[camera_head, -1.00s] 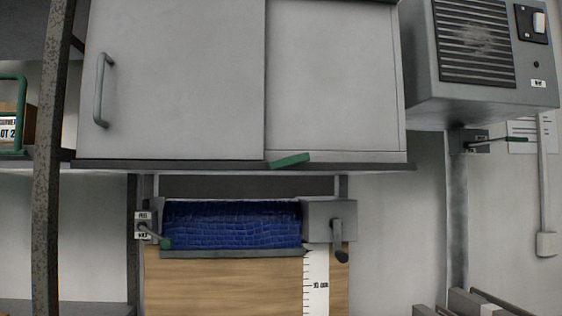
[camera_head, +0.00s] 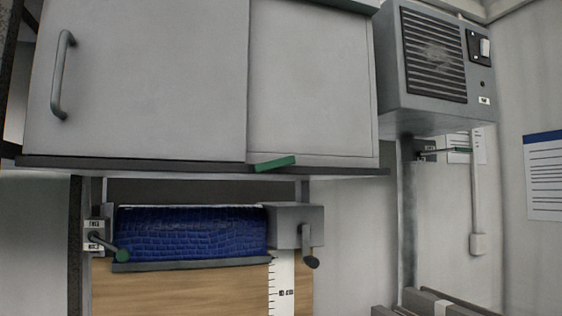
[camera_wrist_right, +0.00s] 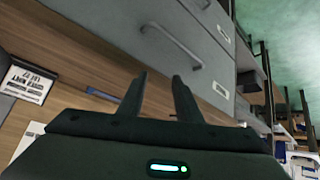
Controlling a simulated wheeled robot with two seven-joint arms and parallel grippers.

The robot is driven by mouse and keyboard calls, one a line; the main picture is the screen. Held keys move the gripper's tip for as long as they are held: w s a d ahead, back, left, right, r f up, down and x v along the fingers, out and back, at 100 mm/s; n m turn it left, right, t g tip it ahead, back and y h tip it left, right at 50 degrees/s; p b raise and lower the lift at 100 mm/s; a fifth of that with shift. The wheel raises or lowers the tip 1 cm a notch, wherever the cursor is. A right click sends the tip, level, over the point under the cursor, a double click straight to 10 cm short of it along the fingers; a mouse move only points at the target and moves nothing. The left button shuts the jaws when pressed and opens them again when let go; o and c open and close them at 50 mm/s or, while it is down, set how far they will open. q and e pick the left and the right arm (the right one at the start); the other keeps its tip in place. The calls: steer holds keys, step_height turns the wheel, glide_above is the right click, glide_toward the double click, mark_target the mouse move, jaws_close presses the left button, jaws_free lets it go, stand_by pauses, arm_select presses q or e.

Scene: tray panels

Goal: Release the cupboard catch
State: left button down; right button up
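A grey cupboard (camera_head: 135,80) with two door panels hangs at the left and middle of the head view. A bar handle (camera_head: 62,75) is on its left panel. A small green catch (camera_head: 274,164) sits on the cupboard's bottom edge, near where the two panels meet, slightly tilted. My right gripper (camera_wrist_right: 161,84) is open and empty in the right wrist view, with a gap between its dark fingers. No gripper is near the catch in the head view. My left gripper is not in view.
Below the cupboard are a blue textured roll (camera_head: 190,232), a green-knobbed lever (camera_head: 108,245) and a crank (camera_head: 307,250). A grey louvred box (camera_head: 432,65) stands out at the right. The right wrist view shows a wooden surface (camera_wrist_right: 75,65) and grey drawers (camera_wrist_right: 190,45).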

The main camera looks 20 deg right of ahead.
steer(key=w+a+r+n+t+y, duration=0.15)
steer(key=w+r+n, duration=0.3)
steer(key=r, duration=0.95)
steer(key=w+a+r+n+t+y, duration=0.1)
steer(key=w+a+r+n+t, duration=0.3)
steer(key=r, duration=1.1)
step_height(320, 180, up, 19)
steer(key=s+d+n+h, duration=0.1)
steer(key=s+d+n, duration=0.1)
steer(key=d+n, duration=0.1)
steer(key=s+d+r+n+t+h, duration=0.1)
steer(key=s+d+r+t+h, duration=0.1)
steer(key=s+r, duration=0.6)
steer(key=s+d+r+n+t+h, duration=0.1)
steer(key=s+d+r+t+h, duration=0.1)
steer(key=s+d+r, duration=0.3)
steer(key=s+r, duration=0.4)
steer(key=r, duration=0.4)
steer(key=shift+r+n, duration=0.35)
steer(key=shift+r, duration=0.05)
steer(key=shift+t, duration=0.25)
